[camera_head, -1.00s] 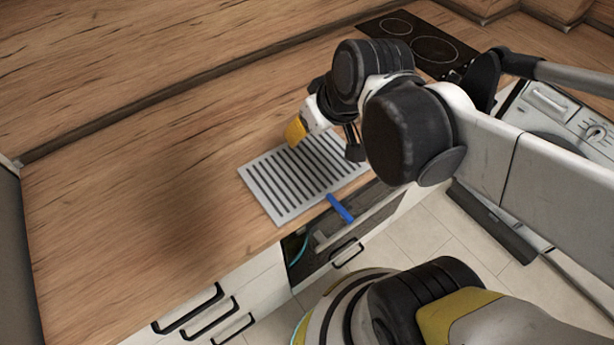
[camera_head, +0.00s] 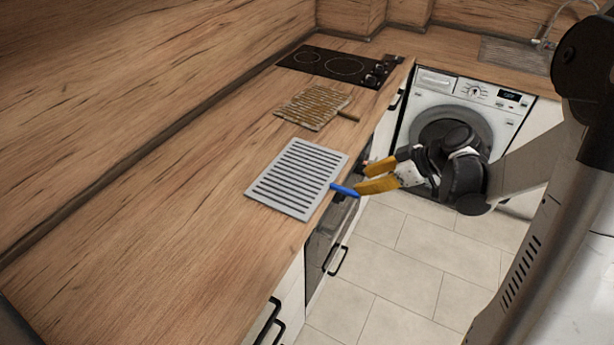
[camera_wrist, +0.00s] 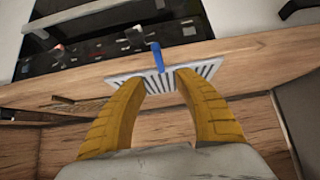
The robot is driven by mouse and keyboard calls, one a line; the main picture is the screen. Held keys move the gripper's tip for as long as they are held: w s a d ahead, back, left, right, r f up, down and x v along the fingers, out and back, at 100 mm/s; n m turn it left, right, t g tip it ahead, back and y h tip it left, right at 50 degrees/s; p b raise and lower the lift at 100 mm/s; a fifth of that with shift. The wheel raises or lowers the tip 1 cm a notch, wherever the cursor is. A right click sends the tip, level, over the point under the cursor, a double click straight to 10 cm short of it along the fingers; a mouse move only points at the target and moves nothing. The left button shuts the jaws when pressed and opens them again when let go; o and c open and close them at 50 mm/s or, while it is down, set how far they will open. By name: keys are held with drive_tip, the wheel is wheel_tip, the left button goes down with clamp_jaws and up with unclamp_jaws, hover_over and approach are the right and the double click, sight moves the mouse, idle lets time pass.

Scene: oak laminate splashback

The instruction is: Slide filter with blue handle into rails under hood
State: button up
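The filter (camera_head: 284,183) is a flat grey slotted panel lying on the wooden counter near its front edge. Its blue handle (camera_head: 344,190) sticks out past the counter edge. My gripper (camera_head: 364,177) has yellow fingers and is open beside the handle's outer end, over the counter's front side. In the wrist view the blue handle (camera_wrist: 157,56) shows just beyond the gap between the two fingertips, with the filter (camera_wrist: 206,68) behind it. The fingers do not appear closed on the handle. The hood and its rails are not in view.
A brown, dirty-looking slotted panel (camera_head: 312,106) with its own handle lies farther back on the counter. A black cooktop (camera_head: 339,65) is beyond it, and a washing machine (camera_head: 463,106) stands at right. The counter's near left part is clear.

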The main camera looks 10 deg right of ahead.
sight(341, 188)
drive_tip(key=b+x, duration=0.3)
drive_tip(key=x, duration=0.5)
drive_tip(key=shift+w+a+f, duration=0.2)
drive_tip(key=shift+a, duration=0.05)
drive_tip(key=shift+r, duration=0.15)
drive_tip(key=shift+s, duration=0.1)
clamp_jaws()
